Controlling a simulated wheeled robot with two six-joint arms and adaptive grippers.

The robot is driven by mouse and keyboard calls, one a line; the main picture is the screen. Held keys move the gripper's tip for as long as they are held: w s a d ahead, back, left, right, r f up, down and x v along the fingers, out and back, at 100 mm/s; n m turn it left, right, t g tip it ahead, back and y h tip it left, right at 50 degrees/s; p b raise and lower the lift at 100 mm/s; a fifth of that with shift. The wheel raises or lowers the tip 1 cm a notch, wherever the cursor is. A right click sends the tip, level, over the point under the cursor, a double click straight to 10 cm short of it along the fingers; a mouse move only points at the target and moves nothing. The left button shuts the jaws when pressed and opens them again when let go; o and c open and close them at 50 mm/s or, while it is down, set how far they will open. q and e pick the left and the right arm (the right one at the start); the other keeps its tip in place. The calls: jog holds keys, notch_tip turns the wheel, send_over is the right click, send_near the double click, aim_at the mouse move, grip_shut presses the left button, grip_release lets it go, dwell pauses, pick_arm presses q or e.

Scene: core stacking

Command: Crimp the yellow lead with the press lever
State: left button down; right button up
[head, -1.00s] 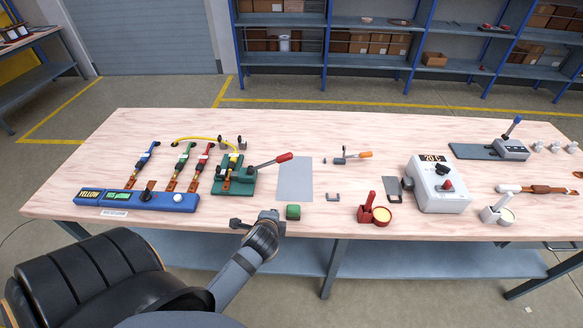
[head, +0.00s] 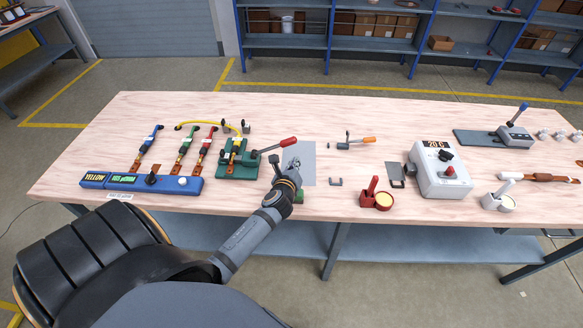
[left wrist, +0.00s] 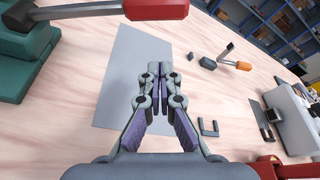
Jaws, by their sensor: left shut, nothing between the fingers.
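The green press (head: 236,168) stands on the table left of centre. Its lever ends in a red handle (head: 277,144) that points right; the handle also shows at the top of the left wrist view (left wrist: 157,9). The yellow lead (head: 200,124) arches from near the back of the blue box to the press. My left gripper (head: 292,163) is shut and empty, over the grey mat just right of and below the red handle, not touching it as far as I can see. Its closed fingers show in the left wrist view (left wrist: 155,72). My right gripper is not in view.
The blue box (head: 140,182) with a YELLOW display and several coloured leads lies left. The grey mat (head: 306,172) is otherwise bare.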

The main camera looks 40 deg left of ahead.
aim_at(275, 146)
pick_arm(q)
jog(key=w, duration=0.1)
jog(key=w+a, duration=0.1)
jog(key=w, duration=0.1)
jog(key=shift+a+p, duration=0.25)
jog(key=shift+p, duration=0.15)
jog(key=r+p, duration=0.1)
jog(key=s+a+r+p, duration=0.1)
jog(key=shift+s+a+r, duration=0.1)
jog(key=shift+s+r, duration=0.05)
jog(key=shift+r, duration=0.2)
